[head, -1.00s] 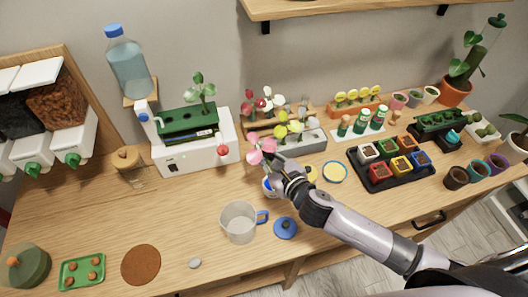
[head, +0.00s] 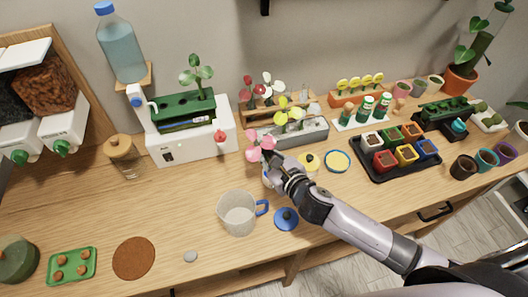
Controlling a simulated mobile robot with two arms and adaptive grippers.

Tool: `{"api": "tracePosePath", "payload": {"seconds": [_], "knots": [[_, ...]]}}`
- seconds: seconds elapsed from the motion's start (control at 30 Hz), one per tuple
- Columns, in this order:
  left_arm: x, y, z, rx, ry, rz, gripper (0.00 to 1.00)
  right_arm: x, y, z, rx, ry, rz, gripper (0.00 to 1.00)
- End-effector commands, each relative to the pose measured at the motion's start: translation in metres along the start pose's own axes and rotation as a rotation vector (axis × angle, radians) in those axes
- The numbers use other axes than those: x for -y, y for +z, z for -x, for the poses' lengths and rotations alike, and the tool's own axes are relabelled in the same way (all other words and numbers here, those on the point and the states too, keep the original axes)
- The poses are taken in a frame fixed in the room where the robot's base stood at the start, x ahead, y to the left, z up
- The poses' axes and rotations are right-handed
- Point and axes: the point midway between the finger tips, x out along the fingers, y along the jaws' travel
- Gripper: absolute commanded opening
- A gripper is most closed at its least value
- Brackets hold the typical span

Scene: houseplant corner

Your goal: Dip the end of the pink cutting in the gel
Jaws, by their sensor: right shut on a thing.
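The pink cutting (head: 259,146) has its pink leaves upright above my right gripper (head: 271,163). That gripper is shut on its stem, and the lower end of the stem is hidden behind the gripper. A small jar with a blue rim (head: 267,181), likely the gel jar, sits right below the gripper and is mostly covered by it. I cannot tell whether the stem's end is inside the jar. A blue lid with a dark knob (head: 286,218) lies on the table in front. My left gripper is not in view.
A clear jug with a blue handle (head: 238,212) stands in front of the gripper. Behind are a grey planter (head: 300,134) and a white machine (head: 185,147).

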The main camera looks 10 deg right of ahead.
Motion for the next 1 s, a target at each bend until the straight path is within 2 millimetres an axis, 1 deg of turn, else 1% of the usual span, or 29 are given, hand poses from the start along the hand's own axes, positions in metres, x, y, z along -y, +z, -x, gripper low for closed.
{"api": "tracePosePath", "payload": {"seconds": [1.0], "knots": [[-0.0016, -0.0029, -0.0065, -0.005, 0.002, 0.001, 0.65, -0.0018, -0.0089, -0.0025, 0.000, 0.000, -0.001, 0.00]]}}
